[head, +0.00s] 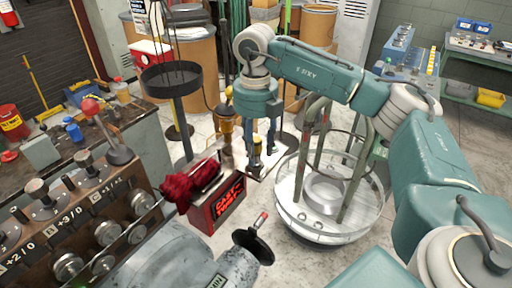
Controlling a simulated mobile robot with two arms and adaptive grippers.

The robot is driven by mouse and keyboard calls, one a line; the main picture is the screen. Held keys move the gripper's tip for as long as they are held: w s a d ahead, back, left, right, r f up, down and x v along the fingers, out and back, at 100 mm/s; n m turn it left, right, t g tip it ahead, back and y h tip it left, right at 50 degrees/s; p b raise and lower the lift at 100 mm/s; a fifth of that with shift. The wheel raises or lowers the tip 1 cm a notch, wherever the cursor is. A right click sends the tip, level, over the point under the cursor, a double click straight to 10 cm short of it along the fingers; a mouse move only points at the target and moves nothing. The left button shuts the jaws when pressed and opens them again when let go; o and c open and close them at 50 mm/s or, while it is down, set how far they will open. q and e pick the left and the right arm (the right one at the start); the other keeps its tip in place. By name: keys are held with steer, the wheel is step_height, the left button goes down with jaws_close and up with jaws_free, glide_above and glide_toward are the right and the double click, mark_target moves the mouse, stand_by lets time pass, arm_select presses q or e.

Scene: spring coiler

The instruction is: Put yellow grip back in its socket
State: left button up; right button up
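My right arm reaches in from the right, and its wrist (257,100) points down near the middle of the head view. My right gripper (256,150) is small and dark below the wrist, against clutter. I cannot tell whether its fingers are open or shut. A small yellow piece (257,148) shows at the fingers; it may be the yellow grip, but I cannot tell whether it is held or behind them. Another yellow-orange object (227,122) stands just left of the wrist. I cannot make out a socket for certain. My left gripper is not in view.
A brown control panel (75,215) with several knobs stands at left. A round clear-walled stand (325,225) with upright posts is below my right forearm.

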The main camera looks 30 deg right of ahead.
mark_target(255, 138)
steer(key=shift+r, duration=0.25)
steer(key=shift+w+r, duration=0.1)
steer(key=shift+r, duration=0.15)
step_height(255, 138, up, 3)
steer(key=shift+r+b, duration=0.1)
steer(key=shift+b, duration=0.55)
step_height(255, 138, up, 7)
steer(key=shift+f+p, duration=0.1)
steer(key=shift+p, duration=0.3)
steer(key=shift+r, duration=0.65)
